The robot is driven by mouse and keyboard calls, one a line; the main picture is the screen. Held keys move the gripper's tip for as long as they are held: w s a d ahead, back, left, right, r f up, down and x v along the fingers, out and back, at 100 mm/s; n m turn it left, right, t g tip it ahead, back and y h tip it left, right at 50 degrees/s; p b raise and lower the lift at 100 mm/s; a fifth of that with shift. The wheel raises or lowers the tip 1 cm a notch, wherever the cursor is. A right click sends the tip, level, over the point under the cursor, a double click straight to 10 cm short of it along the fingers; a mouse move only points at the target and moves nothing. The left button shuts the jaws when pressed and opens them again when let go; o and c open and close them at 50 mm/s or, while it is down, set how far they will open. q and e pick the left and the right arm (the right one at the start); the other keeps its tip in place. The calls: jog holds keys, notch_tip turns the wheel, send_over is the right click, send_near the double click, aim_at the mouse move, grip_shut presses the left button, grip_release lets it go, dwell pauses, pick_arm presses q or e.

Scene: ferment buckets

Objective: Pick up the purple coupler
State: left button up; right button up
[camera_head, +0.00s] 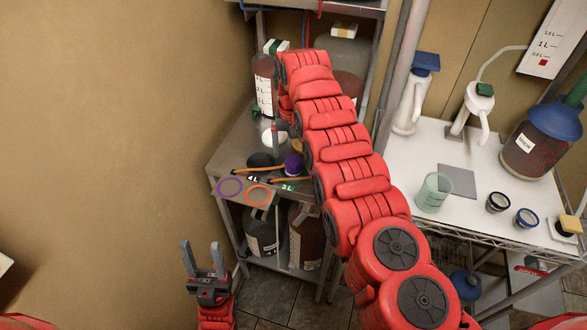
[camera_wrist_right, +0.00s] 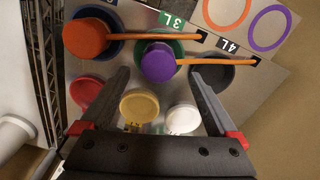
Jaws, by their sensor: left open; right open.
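The purple coupler (camera_wrist_right: 158,62) stands on a green round base beside the 3L label in the right wrist view. In the head view the purple coupler (camera_head: 293,164) shows on the metal shelf, partly beside my red right arm. My right gripper (camera_wrist_right: 160,90) is open, its fingers pointing toward the coupler from either side and apart from it, nothing between them. In the head view my right arm mostly hides that gripper. My left gripper (camera_head: 203,256) is open and empty, low in front of the shelf.
An orange coupler (camera_wrist_right: 85,37) stands near the purple one; orange strips reach from both. Yellow (camera_wrist_right: 139,108), white (camera_wrist_right: 183,119) and red (camera_wrist_right: 86,92) round pieces lie close by. A plate has a purple ring (camera_head: 230,187) and an orange ring (camera_head: 258,195). A white table (camera_head: 480,205) stands right.

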aim_at(294, 160)
jog(key=shift+s+f+p, duration=0.25)
jog(key=shift+f+p, duration=0.2)
jog(key=shift+p, duration=0.3)
notch_tip(294, 160, down, 2)
jog(key=shift+s+d+f, duration=0.1)
jog(key=shift+d+f, duration=0.05)
jog(key=shift+f, duration=0.1)
jog(key=shift+f+p, duration=0.3)
jog(key=shift+f, duration=0.25)
jog(key=shift+c, duration=0.6)
grip_shut()
